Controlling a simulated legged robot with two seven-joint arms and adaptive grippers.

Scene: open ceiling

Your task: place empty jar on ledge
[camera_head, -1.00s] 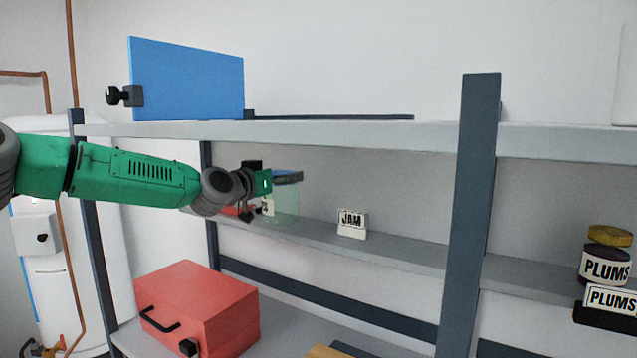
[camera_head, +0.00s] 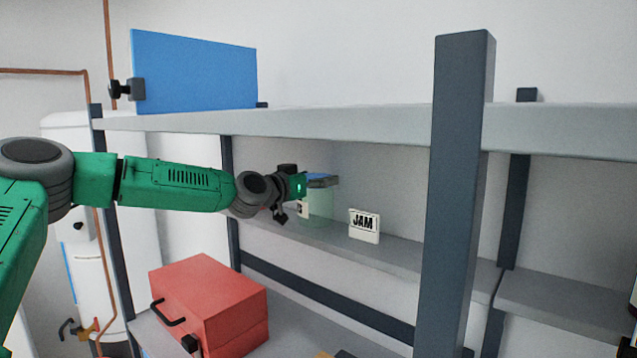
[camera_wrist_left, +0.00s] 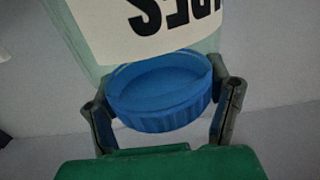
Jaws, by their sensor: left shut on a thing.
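The empty jar (camera_head: 321,206) is clear greenish glass with a blue lid and a white label. My left gripper (camera_head: 300,188) is shut on it near the lid and holds it upright at the middle shelf, left of the JAM sign. In the left wrist view the blue lid (camera_wrist_left: 160,95) sits between the two fingers, with part of the label's dark lettering above it. The middle shelf, the ledge (camera_head: 400,254), runs below the jar. I cannot tell whether the jar's base touches it. My right gripper is not in view.
A white JAM sign (camera_head: 364,225) stands on the shelf right of the jar. A dark upright post (camera_head: 457,200) stands further right. The upper shelf (camera_head: 350,122) runs overhead. A red toolbox (camera_head: 210,300) sits on the lower shelf.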

